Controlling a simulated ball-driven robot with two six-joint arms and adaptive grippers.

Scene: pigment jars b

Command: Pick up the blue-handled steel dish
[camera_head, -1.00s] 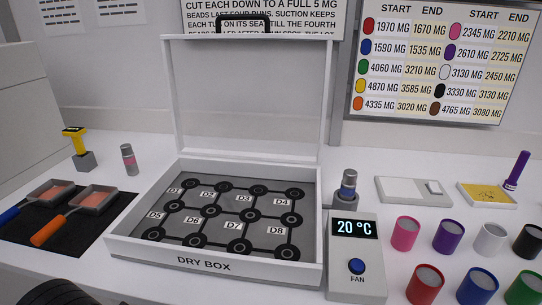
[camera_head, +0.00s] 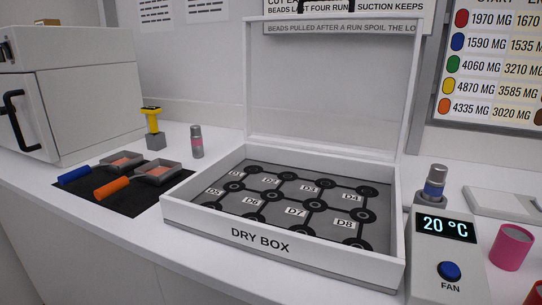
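The blue-handled steel dish (camera_head: 122,160) lies on a black mat (camera_head: 122,199) at the left of the bench. It is a shallow square grey pan with pinkish-orange contents, and its blue handle (camera_head: 75,174) points to the left front. An orange-handled steel dish (camera_head: 158,172) of the same kind lies beside it, to the right and nearer the front. Neither of my grippers shows in the head view.
An open dry box (camera_head: 178,216) with marked slots stands right of the mat. A yellow-topped tool on a grey block (camera_head: 154,141) and a small grey bottle (camera_head: 197,147) stand behind the mat. A white cabinet (camera_head: 80,90) with a black handle is at the far left.

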